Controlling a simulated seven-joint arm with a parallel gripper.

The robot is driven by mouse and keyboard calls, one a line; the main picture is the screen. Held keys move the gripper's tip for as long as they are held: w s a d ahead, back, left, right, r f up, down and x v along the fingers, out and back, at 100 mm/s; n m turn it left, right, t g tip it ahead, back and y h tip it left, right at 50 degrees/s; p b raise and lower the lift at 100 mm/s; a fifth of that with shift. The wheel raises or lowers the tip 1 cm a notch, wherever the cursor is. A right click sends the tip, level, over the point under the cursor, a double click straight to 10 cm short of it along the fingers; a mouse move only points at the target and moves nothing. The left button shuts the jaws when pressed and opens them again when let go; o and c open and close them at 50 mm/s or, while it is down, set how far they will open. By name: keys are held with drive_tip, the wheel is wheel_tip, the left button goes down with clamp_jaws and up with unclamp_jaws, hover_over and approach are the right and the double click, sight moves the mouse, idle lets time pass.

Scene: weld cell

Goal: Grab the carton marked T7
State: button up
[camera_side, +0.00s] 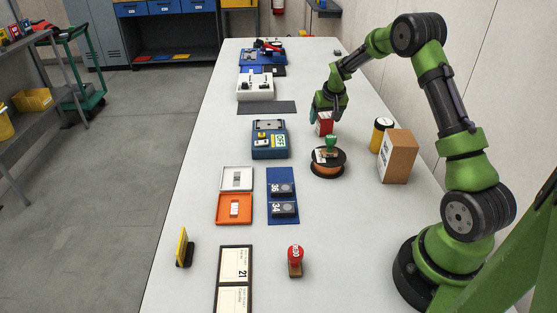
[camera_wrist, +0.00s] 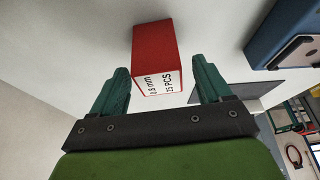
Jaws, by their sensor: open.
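A red carton (camera_side: 324,122) with a white label stands on the table under my gripper (camera_side: 329,106). In the wrist view the red carton (camera_wrist: 156,50) lies between and just beyond the fingertips of my gripper (camera_wrist: 161,68). The green fingers are spread, with a gap visible on each side of the carton. Its white face carries black print that seems to read "0.8 mm" and "25 PCS". I cannot make out a T7 mark in either view. A brown carton (camera_side: 401,151) with a white label stands to the right, apart from my gripper.
A wire spool (camera_side: 327,170) with a green-topped item on it stands just in front of the red carton. A yellow canister (camera_side: 380,136) with a dark band stands between the red and brown cartons. A blue device (camera_side: 269,146) lies left. Bare table (camera_side: 340,220) lies nearer the camera.

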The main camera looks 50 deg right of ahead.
drive_tip(key=c, duration=1.1)
